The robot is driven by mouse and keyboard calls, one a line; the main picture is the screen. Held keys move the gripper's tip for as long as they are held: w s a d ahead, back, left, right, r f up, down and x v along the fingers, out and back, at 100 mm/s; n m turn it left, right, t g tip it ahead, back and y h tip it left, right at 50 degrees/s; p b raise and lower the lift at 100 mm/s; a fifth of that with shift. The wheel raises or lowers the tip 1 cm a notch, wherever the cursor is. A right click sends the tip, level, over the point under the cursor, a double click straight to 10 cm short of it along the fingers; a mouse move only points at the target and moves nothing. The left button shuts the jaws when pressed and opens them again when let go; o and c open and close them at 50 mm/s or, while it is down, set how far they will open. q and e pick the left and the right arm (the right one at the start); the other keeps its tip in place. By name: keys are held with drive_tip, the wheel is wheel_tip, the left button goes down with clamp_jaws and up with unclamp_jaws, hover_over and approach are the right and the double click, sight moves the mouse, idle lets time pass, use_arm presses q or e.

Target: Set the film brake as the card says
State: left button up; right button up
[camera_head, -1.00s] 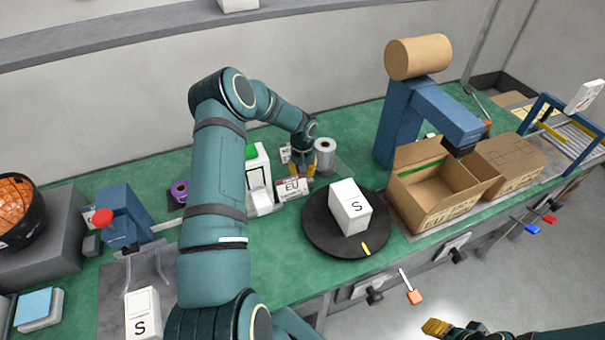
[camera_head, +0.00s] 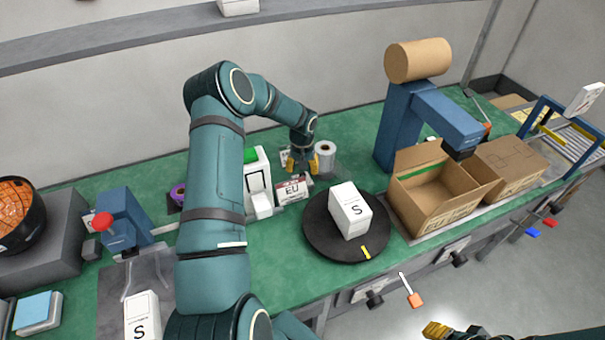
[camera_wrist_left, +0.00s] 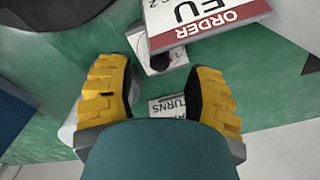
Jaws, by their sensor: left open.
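The order card (camera_head: 292,189), white with a red band, reads "ORDER" and "EU"; it also shows at the top of the left wrist view (camera_wrist_left: 205,20). My left gripper (camera_head: 302,161) is just behind it, open and empty, above the green bench. In the left wrist view my left gripper (camera_wrist_left: 157,100) points at a small label reading "RETURNS" (camera_wrist_left: 170,104), partly hidden. A white film roll (camera_head: 325,154) stands right of my left gripper. I cannot tell which part is the film brake. My right gripper (camera_head: 437,330) shows only partly at the bottom edge.
A black turntable (camera_head: 318,236) carries a white box marked S (camera_head: 350,211). An open carton (camera_head: 425,205) stands right of it, below a blue post with a brown roll (camera_head: 418,58). An orange-ended lever (camera_head: 414,299) projects from the bench front. A white device (camera_head: 258,178) stands left of the card.

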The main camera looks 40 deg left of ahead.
sight(303, 174)
use_arm(q)
wheel_tip(303, 174, up, 9)
idle(0.3)
wheel_tip(303, 174, down, 13)
drive_tip(key=n+b, duration=0.1)
drive_tip(key=b, duration=0.3)
drive_tip(key=n+b, duration=0.2)
drive_tip(key=b, duration=0.3)
drive_tip(key=shift+r+n, duration=0.2)
drive_tip(key=shift+n, duration=0.1)
use_arm(e)
wheel_tip(303, 174, down, 9)
drive_tip(key=s, duration=0.2)
drive_tip(key=shift+a+g, duration=0.25)
drive_tip(key=shift+g, duration=0.05)
use_arm(q)
drive_tip(key=shift+o, duration=0.3)
use_arm(e)
drive_tip(key=shift+f, duration=0.1)
use_arm(q)
clamp_jaws()
